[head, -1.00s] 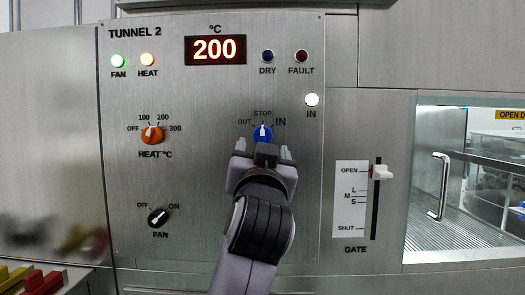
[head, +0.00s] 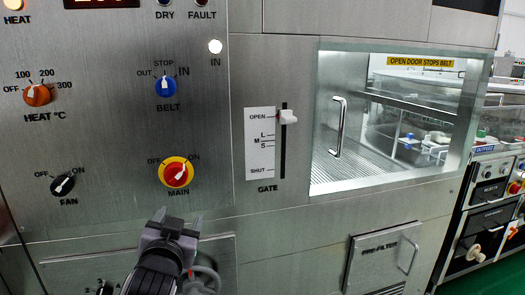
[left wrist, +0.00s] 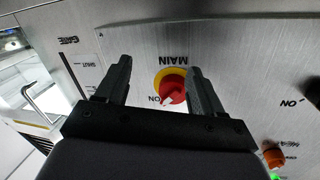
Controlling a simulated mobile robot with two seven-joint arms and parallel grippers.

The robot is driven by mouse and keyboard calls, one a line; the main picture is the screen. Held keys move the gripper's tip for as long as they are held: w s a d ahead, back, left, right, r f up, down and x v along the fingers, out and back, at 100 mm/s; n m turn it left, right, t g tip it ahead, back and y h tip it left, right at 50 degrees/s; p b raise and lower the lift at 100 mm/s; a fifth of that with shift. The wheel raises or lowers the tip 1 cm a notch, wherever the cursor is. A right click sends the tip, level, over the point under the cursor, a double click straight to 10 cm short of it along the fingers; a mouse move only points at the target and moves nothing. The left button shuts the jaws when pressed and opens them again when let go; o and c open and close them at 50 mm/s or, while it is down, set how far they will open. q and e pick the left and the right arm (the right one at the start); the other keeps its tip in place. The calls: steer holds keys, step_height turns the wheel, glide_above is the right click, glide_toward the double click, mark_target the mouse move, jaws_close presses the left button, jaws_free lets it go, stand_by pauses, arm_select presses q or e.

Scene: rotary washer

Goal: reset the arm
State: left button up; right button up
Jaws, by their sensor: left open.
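My left gripper (head: 179,220) is in the lower left of the head view, below the red and yellow MAIN knob (head: 176,173). It is open and empty. In the left wrist view the two black fingers (left wrist: 157,68) are spread apart, with the MAIN knob (left wrist: 173,90) showing between them, farther off on the panel. The blue BELT knob (head: 165,87) is higher up the panel, its pointer about at STOP, and nothing touches it. My right gripper is in neither view.
The panel also carries an orange HEAT knob (head: 37,95), a black FAN knob (head: 62,186) and a white GATE slider (head: 288,117) at OPEN. A lit window with a door handle (head: 338,127) is to the right. A pre-filter hatch (head: 382,259) is low down.

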arm_select(q)
steer(key=s+a+f+g+h+p, duration=0.1)
steer(key=s+f+g, duration=0.1)
steer(key=s+f, duration=0.45)
steer(key=s+f+g+h+p, duration=0.1)
steer(key=s+f+p, duration=0.15)
steer(key=f, duration=0.65)
steer(key=s+a+f+g+p, duration=0.1)
steer(key=s+f+g, duration=0.1)
steer(key=s+f, duration=0.3)
steer(key=s+a+f+g+h+p, duration=0.1)
steer(key=s+f, duration=0.5)
steer(key=s, duration=0.8)
steer(key=shift+g, duration=0.4)
